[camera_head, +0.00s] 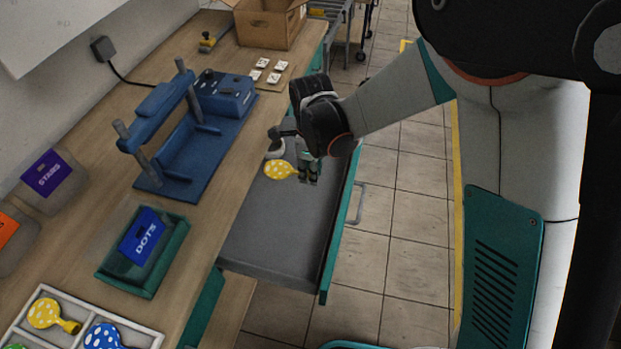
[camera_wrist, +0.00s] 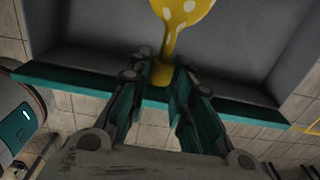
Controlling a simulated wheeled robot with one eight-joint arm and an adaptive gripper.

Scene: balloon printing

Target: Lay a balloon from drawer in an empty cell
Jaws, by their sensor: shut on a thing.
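A yellow balloon with white dots (camera_head: 280,170) is at my gripper (camera_head: 309,170), over the far part of the open grey drawer (camera_head: 275,235). In the wrist view the balloon (camera_wrist: 182,18) shows at the top, its neck between the two fingers of my gripper (camera_wrist: 168,82). The fingers are shut on the neck. Whether the balloon still touches the drawer floor I cannot tell. The white tray with cells (camera_head: 142,333) is at the lower left, cut by the frame edge. One cell holds a yellow dotted balloon (camera_head: 45,313), another a blue dotted one (camera_head: 103,337), and part of a green one shows.
A blue press (camera_head: 185,150) stands on the wooden bench. A green tray with a blue DOTS block (camera_head: 141,236) lies nearer, with a purple STARS block (camera_head: 46,173) to its left. A cardboard box (camera_head: 265,28) is at the back. The near drawer floor is bare.

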